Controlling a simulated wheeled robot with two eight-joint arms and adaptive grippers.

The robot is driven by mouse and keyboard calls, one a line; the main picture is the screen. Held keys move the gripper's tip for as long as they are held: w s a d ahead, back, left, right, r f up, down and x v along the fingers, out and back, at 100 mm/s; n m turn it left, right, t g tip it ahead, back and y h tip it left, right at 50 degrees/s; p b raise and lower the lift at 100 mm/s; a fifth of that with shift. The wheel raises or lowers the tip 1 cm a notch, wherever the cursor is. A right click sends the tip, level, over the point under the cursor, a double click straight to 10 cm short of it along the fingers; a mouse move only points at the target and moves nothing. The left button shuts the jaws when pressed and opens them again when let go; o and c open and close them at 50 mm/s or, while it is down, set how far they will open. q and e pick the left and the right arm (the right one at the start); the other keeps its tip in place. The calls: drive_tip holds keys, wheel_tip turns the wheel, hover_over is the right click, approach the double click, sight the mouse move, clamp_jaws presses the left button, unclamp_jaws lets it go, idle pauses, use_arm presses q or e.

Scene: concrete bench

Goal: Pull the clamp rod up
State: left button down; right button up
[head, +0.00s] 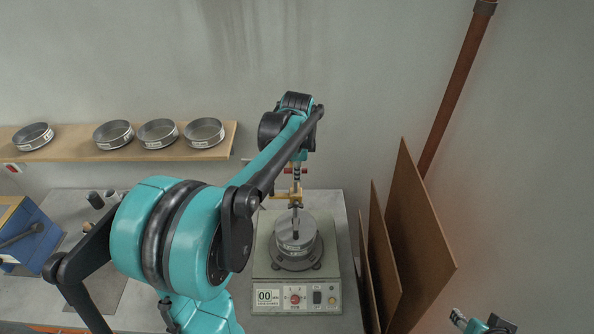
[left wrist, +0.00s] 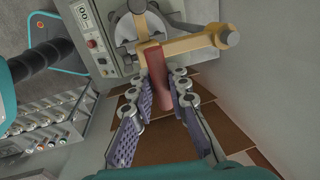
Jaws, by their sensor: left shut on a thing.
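The clamp rod stands over the round metal pan (head: 296,232) on the test machine. Its yellow cross-piece (head: 282,196) shows above the pan in the head view. In the left wrist view the yellow bar (left wrist: 190,45) carries a red handle (left wrist: 158,82). My left gripper (left wrist: 162,86) has its two purple padded fingers on either side of this handle and is shut on it. In the head view my left gripper (head: 297,172) is small and partly hidden by its wrist, above the machine. Part of my right arm's end (head: 485,324) shows at the bottom right corner; its fingers are unclear.
The machine's grey base (head: 262,262) has a front panel with a display reading 00. Brown boards (head: 415,235) lean at its right. A wooden shelf (head: 75,153) with several sieves is on the wall at left. A blue box (head: 30,235) stands at the far left.

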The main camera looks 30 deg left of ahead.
use_arm(q)
wheel_tip(320, 180, up, 9)
drive_tip(key=p, duration=0.4)
drive_tip(key=shift+f, duration=0.1)
drive_tip(key=c, duration=1.5)
unclamp_jaws()
drive_tip(key=shift+w+f, duration=0.1)
drive_tip(key=r, duration=0.4)
drive_tip(key=s+r, duration=0.1)
drive_tip(key=r, duration=0.3)
drive_tip(key=s+d+r, duration=0.1)
drive_tip(key=r, duration=0.2)
drive_tip(key=shift+d+r, duration=0.1)
drive_tip(key=shift+r, duration=0.3)
drive_tip(key=shift+f, duration=0.1)
